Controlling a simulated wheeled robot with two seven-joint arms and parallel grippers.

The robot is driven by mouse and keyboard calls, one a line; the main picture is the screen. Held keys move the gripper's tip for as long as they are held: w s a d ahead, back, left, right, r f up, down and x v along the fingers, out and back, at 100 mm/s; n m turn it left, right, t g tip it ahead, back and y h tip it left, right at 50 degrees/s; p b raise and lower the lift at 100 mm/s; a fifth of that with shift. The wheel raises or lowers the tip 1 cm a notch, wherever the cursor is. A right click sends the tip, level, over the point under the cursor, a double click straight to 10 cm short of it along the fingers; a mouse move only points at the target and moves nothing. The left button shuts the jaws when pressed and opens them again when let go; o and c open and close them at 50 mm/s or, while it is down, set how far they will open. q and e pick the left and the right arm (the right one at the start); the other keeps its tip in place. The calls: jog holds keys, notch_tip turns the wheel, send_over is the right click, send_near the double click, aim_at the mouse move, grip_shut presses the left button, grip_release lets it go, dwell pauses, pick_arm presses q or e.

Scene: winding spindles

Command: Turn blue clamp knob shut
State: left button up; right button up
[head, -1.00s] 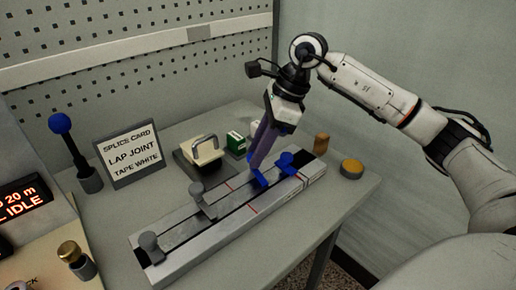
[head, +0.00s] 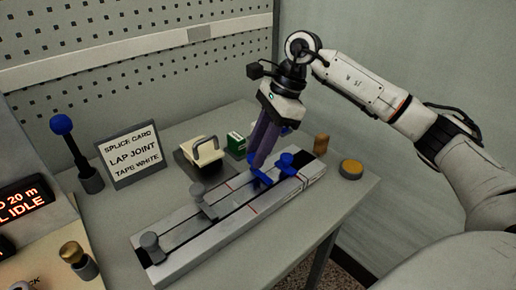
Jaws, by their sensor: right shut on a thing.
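A pale metal splicing rail (head: 185,262) lies diagonally on the grey table. Near its far right end are two blue clamp parts: one (head: 262,178) directly below my right gripper, and another blue clamp (head: 286,160) just to its right. My right gripper (head: 259,165) points down with its long purplish fingers shut on the first blue clamp's knob. The fingers hide most of that knob, so its turn angle cannot be read. Two grey clamps, one near the middle (head: 204,200) and one at the near left end (head: 150,243), stand on the same rail. My left gripper is not in view.
Behind the rail stand a splice card sign (head: 132,155), a cream device with a metal handle (head: 203,151) and a green box (head: 236,144). A brown cylinder (head: 321,144) and a yellow-topped round pot (head: 351,168) are at the right. The table's front right is clear.

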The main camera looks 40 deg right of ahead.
jog(key=o, duration=1)
jog(key=v, duration=1)
jog(key=shift+r, duration=0.2)
